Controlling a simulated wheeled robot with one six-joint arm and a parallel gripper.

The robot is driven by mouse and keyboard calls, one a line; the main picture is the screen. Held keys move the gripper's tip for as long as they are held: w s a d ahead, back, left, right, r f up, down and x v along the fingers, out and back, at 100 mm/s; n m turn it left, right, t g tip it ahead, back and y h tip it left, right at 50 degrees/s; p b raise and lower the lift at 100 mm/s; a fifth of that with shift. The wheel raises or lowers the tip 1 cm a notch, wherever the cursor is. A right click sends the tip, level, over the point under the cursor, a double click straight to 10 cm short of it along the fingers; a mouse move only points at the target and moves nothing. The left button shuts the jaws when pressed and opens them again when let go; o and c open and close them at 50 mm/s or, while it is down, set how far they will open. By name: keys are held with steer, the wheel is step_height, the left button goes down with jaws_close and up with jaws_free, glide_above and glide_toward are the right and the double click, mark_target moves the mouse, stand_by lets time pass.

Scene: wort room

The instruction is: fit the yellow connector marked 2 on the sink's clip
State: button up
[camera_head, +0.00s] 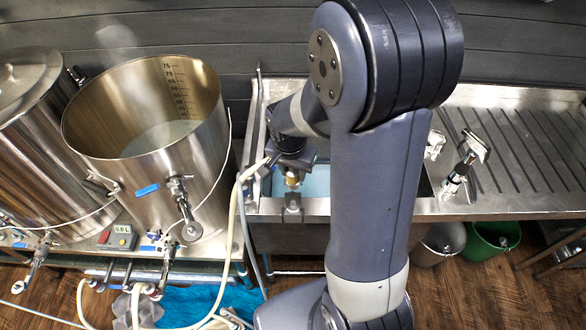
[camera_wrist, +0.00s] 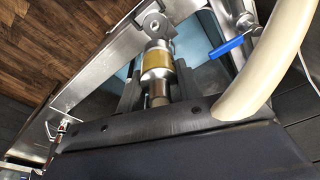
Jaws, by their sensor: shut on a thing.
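My gripper (camera_head: 291,170) is over the front part of the sink basin (camera_head: 318,182), just behind its front rim. It is shut on a metal connector with a yellow band (camera_wrist: 157,66), which also shows small in the head view (camera_head: 292,179). No number can be read on it. The sink's clip (camera_head: 292,207), a metal piece with a round hole, sits on the front rim. In the wrist view the clip (camera_wrist: 155,23) lies directly beyond the connector's far end. The connector looks close to it; I cannot tell whether they touch. My gripper's fingers (camera_wrist: 158,88) flank the connector.
A cream hose (camera_wrist: 272,66) passes close beside my gripper, near a blue-handled valve (camera_wrist: 227,47). A large open kettle (camera_head: 145,125) stands left of the sink. A ribbed drainboard (camera_head: 520,150) with a tap-like fitting (camera_head: 462,165) is at right. A green bucket (camera_head: 490,240) stands below.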

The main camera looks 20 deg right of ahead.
steer(key=shift+f+b, duration=2.6)
steer(key=shift+f, duration=0.9)
steer(key=shift+f+b, duration=1.3)
steer(key=shift+b, duration=0.05)
steer(key=o, duration=1.1)
steer(key=shift+o, duration=0.2)
steer(key=shift+s, duration=0.1)
steer(key=shift+r, duration=0.1)
steer(key=r, duration=0.7)
steer(key=s+a+r, duration=0.1)
steer(key=r, duration=0.2)
steer(key=shift+s+r, duration=0.1)
steer(key=shift+r, duration=0.2)
steer(key=shift+f, duration=0.1)
